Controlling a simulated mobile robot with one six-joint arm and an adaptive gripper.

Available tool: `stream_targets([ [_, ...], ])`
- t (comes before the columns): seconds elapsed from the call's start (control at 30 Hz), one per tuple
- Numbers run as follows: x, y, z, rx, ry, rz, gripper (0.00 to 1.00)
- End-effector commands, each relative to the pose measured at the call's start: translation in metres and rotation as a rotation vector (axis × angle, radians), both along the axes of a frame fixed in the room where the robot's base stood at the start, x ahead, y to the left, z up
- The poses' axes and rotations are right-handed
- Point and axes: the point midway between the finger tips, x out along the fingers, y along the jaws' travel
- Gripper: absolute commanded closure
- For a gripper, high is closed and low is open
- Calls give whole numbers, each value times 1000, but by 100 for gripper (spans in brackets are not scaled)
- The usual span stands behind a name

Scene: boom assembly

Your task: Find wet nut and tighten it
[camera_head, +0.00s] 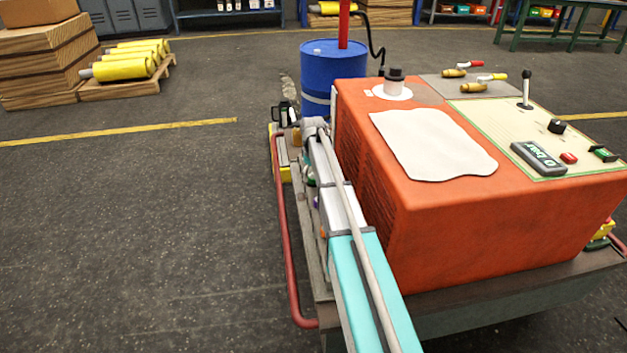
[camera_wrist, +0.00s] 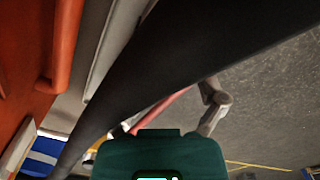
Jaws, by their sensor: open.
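No nut that I can identify as wet shows in either view. The orange machine (camera_head: 480,225) fills the right of the head view, and its orange side also shows in the wrist view (camera_wrist: 28,60). My arm runs along the machine's left side. My gripper (camera_head: 285,114) is at its far end, near the machine's far left corner, small and partly hidden in the head view. It is open, and I see nothing held in it. A thick dark bar (camera_wrist: 150,80) crosses close in front of the wrist camera and hides much of that view.
A blue drum (camera_head: 331,72) stands beyond the machine's far left corner. A red rail (camera_head: 285,240) runs low along the left side. Yellow cylinders (camera_head: 125,66) lie on a pallet at the back left. The floor (camera_head: 130,230) on the left is clear.

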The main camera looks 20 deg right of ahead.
Motion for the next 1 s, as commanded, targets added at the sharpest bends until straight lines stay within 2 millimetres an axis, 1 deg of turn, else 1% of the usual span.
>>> stream_targets([
  [0.03, 0, 0, -4, 0, 0, 0, 10],
  [0.13, 0, 0, -6, 0, 0, 0, 10],
  [0.5, 0, 0, -6, 0, 0, 0, 10],
  [0.53, 0, 0, -6, 0, 0, 0, 12],
  [0.67, 0, 0, -6, 0, 0, 0, 36],
  [0.7, 0, 0, -6, 0, 0, 0, 43],
  [0.77, 0, 0, -6, 0, 0, 0, 54],
  [0.8, 0, 0, -6, 0, 0, 0, 62],
  [0.87, 0, 0, -6, 0, 0, 0, 73],
  [0.9, 0, 0, -6, 0, 0, 0, 80],
  [0.97, 0, 0, -6, 0, 0, 0, 91],
  [1.0, 0, 0, -6, 0, 0, 0, 92],
])
